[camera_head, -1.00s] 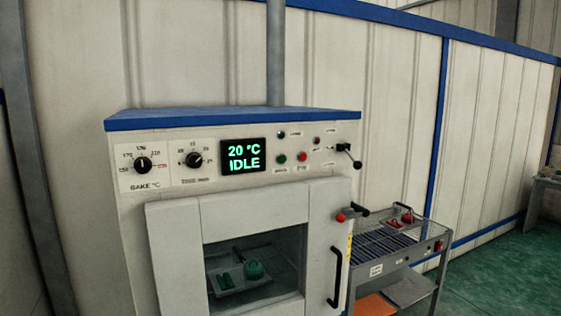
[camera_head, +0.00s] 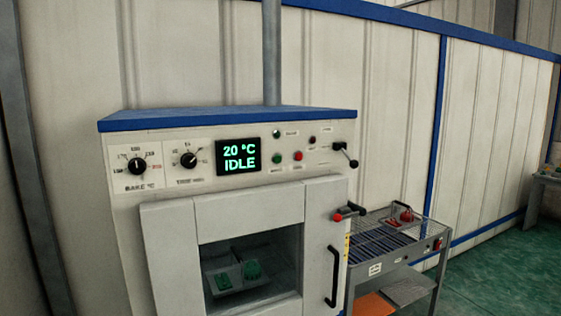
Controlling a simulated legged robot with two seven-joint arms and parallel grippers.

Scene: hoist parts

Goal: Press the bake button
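The oven (camera_head: 122,205) stands at the left centre with its door (camera_head: 248,201) closed. Its front panel has a green button (camera_head: 277,159) and a red button (camera_head: 298,156) right of the display (camera_head: 238,156), which reads 20 °C IDLE. The small labels by the buttons are too blurred to read, so I cannot tell by lettering which is the bake button. A green indicator lamp (camera_head: 276,134) sits above the green button. Through the door window, green parts (camera_head: 252,270) sit on a tray inside. Neither of my grippers is in view.
Two dials (camera_head: 137,167) are at the panel's left. A lever (camera_head: 346,154) sticks out at its right end, and a red-tipped latch (camera_head: 338,217) and black handle (camera_head: 333,277) are on the door's right side. A wire-top cart (camera_head: 400,258) stands close to the right.

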